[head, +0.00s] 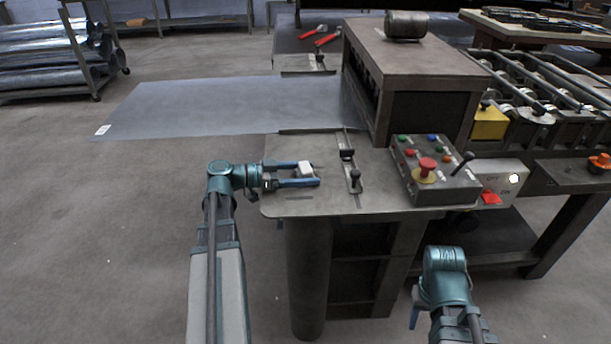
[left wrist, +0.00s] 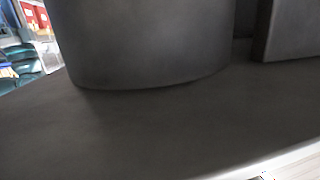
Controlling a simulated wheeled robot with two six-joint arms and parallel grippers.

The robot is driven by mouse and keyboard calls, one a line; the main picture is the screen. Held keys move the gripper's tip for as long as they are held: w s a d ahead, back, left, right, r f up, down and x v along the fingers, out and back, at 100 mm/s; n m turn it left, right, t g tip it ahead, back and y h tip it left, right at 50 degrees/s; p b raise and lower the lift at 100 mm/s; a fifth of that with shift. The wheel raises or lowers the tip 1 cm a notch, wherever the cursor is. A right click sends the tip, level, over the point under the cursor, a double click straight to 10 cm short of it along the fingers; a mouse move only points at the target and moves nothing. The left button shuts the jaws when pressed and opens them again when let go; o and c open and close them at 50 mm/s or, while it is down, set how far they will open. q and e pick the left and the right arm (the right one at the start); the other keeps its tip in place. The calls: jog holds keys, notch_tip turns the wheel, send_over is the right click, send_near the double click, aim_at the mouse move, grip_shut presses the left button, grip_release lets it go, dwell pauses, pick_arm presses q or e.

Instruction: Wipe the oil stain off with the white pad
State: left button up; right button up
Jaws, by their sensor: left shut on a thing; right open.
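My left gripper (head: 312,175) is over the near part of the grey machine table (head: 290,207). It is shut on the white pad (head: 305,168), which shows between its blue fingers. I cannot tell whether the pad touches the table. My right gripper (head: 413,318) is open, low in front of the machine at the lower right, mostly hidden behind its own wrist. I cannot make out an oil stain in either view. The left wrist view shows a dark grey surface (left wrist: 130,130) close up, with a pale edge at the lower right.
A metal sheet (head: 225,108) reaches left from the machine. Right of my left gripper are a slide with dark knobs (head: 354,180) and a control box (head: 430,170) with a red button. A brown housing (head: 415,60) stands behind. Open floor lies to the left.

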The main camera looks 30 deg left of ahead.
aim_at(314, 197)
pick_arm(q)
jog(key=shift+w+a+f, duration=0.1)
jog(key=shift+w+a, duration=0.3)
jog(key=shift+w, duration=0.2)
jog(key=shift+w+a+f, duration=0.1)
jog(key=shift+w+a, duration=0.25)
jog(key=shift+w, duration=0.25)
jog(key=shift+d, duration=0.1)
jog(key=shift+w+d+r, duration=0.1)
jog(key=shift+w+d, duration=0.3)
jog(key=shift+d, duration=0.25)
jog(key=shift+s+d+r, duration=0.1)
jog(key=shift+s+d, duration=0.35)
jog(key=shift+s, duration=0.3)
jog(key=shift+s+d+r, duration=0.1)
jog(key=shift+s+d, duration=0.35)
jog(key=shift+s, duration=0.3)
jog(key=shift+f, duration=0.1)
jog(key=shift+s+d+f, duration=0.1)
jog(key=shift+s+d, duration=0.45)
jog(key=shift+s, duration=0.3)
jog(key=shift+s+d+f, duration=0.1)
jog(key=shift+s+d, duration=0.4)
jog(key=shift+s, duration=0.35)
jog(key=shift+s+d+r, duration=0.1)
jog(key=shift+s+d, duration=0.3)
jog(key=shift+s, duration=0.3)
jog(key=shift+s+d+r, duration=0.1)
jog(key=shift+s+d, duration=0.3)
jog(key=shift+s, duration=0.25)
